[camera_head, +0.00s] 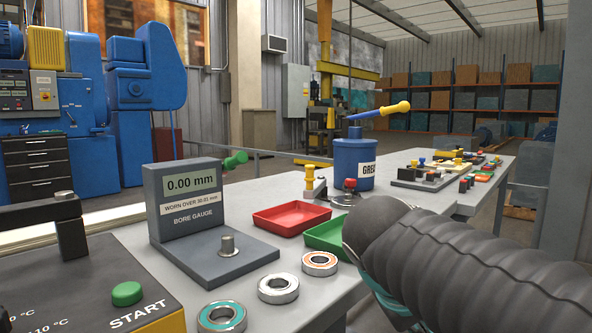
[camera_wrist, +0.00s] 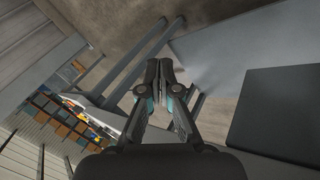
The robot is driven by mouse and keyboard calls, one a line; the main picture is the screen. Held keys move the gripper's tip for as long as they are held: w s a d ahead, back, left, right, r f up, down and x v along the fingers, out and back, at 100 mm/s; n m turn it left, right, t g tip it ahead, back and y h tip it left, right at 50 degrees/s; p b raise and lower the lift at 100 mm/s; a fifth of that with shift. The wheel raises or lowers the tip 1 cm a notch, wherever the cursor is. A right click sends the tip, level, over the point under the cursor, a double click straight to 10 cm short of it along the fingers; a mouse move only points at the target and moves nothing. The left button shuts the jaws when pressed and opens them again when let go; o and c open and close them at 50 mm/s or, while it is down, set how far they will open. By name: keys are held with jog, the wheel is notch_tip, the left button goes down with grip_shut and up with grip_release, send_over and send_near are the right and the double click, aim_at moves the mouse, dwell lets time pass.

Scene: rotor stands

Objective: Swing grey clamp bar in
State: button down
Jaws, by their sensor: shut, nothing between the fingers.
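My gripper (camera_wrist: 159,72) shows in the wrist view with its two dark fingers together and nothing between them. It points over the floor, beside grey frame bars (camera_wrist: 132,78). I cannot make out the grey clamp bar for sure in either view.
The grey bench (camera_head: 130,240) holds a bore gauge (camera_head: 182,200), several bearings (camera_head: 278,288), a red tray (camera_head: 291,219), a green tray (camera_head: 327,236), a blue grease pot (camera_head: 352,163) and a heater with a green START button (camera_head: 127,293). A dark flat panel (camera_wrist: 280,115) lies right of my gripper.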

jog(key=w+a+r+n+t+h+b, duration=0.1)
jog(key=w+a+r+t, duration=0.1)
jog(key=w+a+r, duration=0.1)
jog(key=w+a+r+n+t+h+b, duration=0.1)
jog(key=w+a+r, duration=0.3)
jog(key=w, duration=0.4)
jog(key=w+a+r+n+t, duration=0.2)
jog(key=w+a+r+t, duration=0.1)
jog(key=w+a+r, duration=0.1)
jog(key=shift+w+a+r+h+b, duration=0.15)
jog(key=shift+w+a+h+b, duration=0.25)
jog(key=shift+w+a, duration=0.6)
jog(key=w+a+r+n+t+y+b, duration=0.35)
jog(key=w+a+n+t, duration=0.5)
jog(key=a, duration=0.65)
jog(key=w+d+g+p, duration=0.1)
jog(key=w+d, duration=0.2)
jog(key=w, duration=0.2)
jog(key=w+d+m+p, duration=0.1)
jog(key=w+d, duration=0.2)
jog(key=w, duration=0.3)
jog(key=shift+d+g, duration=0.25)
jog(key=shift+g, duration=0.1)
jog(key=shift+s, duration=0.1)
